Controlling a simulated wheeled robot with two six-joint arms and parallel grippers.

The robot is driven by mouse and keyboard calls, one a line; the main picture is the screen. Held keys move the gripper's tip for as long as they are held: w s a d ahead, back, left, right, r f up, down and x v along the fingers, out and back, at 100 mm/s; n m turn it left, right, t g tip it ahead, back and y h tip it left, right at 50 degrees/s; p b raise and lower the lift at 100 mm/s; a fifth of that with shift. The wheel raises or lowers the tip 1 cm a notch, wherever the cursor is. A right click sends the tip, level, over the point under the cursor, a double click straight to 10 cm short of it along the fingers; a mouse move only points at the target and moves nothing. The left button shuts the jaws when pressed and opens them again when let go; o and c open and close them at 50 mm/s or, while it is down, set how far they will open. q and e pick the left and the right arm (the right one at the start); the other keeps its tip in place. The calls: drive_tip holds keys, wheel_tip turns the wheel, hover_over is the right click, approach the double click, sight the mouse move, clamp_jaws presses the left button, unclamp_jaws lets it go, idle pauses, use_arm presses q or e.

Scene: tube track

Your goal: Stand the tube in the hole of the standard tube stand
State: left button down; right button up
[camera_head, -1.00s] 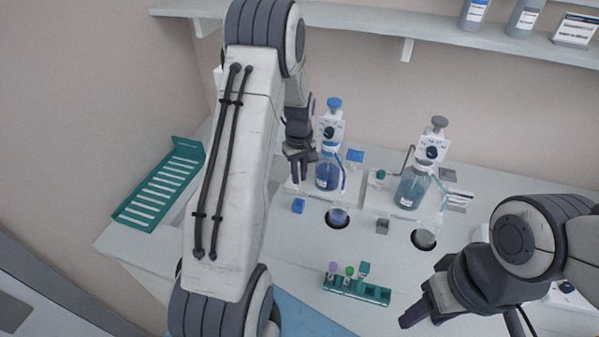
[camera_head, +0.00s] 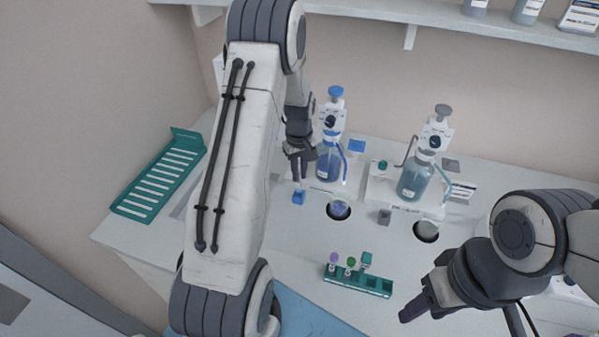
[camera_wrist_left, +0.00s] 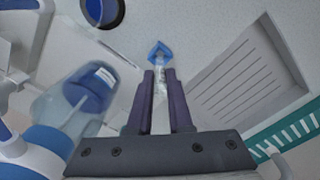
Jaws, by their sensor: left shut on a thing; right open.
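My left gripper (camera_head: 299,172) is shut on a clear, whitish tube. The tube (camera_wrist_left: 160,82) shows between the dark fingers in the left wrist view and is hard to make out in the head view. A small blue block (camera_head: 298,197), apparently a tube stand, is on the table just below the left fingertips. In the left wrist view this blue block (camera_wrist_left: 159,50) lies straight beyond the tube; I cannot tell whether the tube touches it. A grey block (camera_head: 384,216) stands further right. My right gripper (camera_head: 413,308) is open and empty at the front right.
A blue bottle (camera_head: 328,163) with a dispenser stands close right of the left gripper. A second bottle (camera_head: 417,178) is further right. A green rack (camera_head: 375,288) holds several capped tubes. A green slotted tray (camera_head: 160,183) lies left. Round table holes (camera_head: 426,231) are near the bottles.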

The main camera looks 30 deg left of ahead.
sight(299, 192)
use_arm(q)
drive_tip(key=shift+f, duration=0.45)
idle(0.6)
drive_tip(key=shift+f+b, duration=0.45)
drive_tip(key=shift+b, duration=0.05)
drive_tip(key=shift+f, duration=0.15)
drive_tip(key=shift+f+b, duration=0.3)
drive_tip(key=shift+f, duration=0.05)
drive_tip(key=shift+f+b, duration=0.35)
drive_tip(key=shift+f, duration=0.3)
idle(0.6)
drive_tip(key=c, duration=0.8)
unclamp_jaws()
drive_tip(key=shift+o, duration=0.2)
drive_tip(key=shift+r, duration=0.15)
